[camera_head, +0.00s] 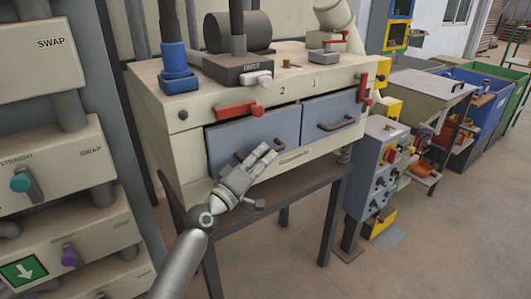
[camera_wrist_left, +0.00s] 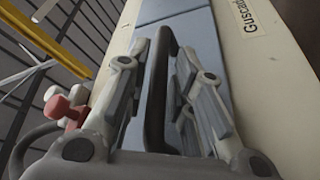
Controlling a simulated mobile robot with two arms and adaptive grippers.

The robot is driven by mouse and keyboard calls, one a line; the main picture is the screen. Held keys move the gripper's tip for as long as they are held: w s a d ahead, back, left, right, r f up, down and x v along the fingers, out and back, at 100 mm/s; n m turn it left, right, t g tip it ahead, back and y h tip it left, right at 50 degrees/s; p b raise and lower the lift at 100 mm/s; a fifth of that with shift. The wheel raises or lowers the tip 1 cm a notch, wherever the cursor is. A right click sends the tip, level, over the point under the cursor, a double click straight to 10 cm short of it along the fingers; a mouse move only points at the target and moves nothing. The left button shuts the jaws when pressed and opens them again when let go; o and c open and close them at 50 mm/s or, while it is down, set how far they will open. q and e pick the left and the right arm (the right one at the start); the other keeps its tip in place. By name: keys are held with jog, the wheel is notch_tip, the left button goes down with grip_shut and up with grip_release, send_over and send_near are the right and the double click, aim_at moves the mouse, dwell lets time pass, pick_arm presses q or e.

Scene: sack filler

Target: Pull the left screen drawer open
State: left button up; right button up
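The left screen drawer (camera_head: 232,138) is a blue-grey front in the cream machine housing, under the number 2. It looks shut or nearly so. In the left wrist view, the dark bar handle (camera_wrist_left: 156,95) runs lengthwise between the two fingers of my left gripper (camera_wrist_left: 162,60). The fingers are apart, one on each side of the handle, with no clear grip on it. My right gripper is not in view.
The right drawer (camera_head: 318,112) beside it has its own dark handle. A red lever (camera_head: 240,109) sits above the left drawer, and another (camera_head: 363,90) at the housing's right corner. A control box (camera_head: 378,165) stands at right. Dark table legs are below; the floor in front is clear.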

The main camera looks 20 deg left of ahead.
pick_arm(q)
jog(key=shift+x, duration=0.75)
jog(key=shift+c, duration=0.4)
grip_shut()
jog(key=shift+f, duration=0.1)
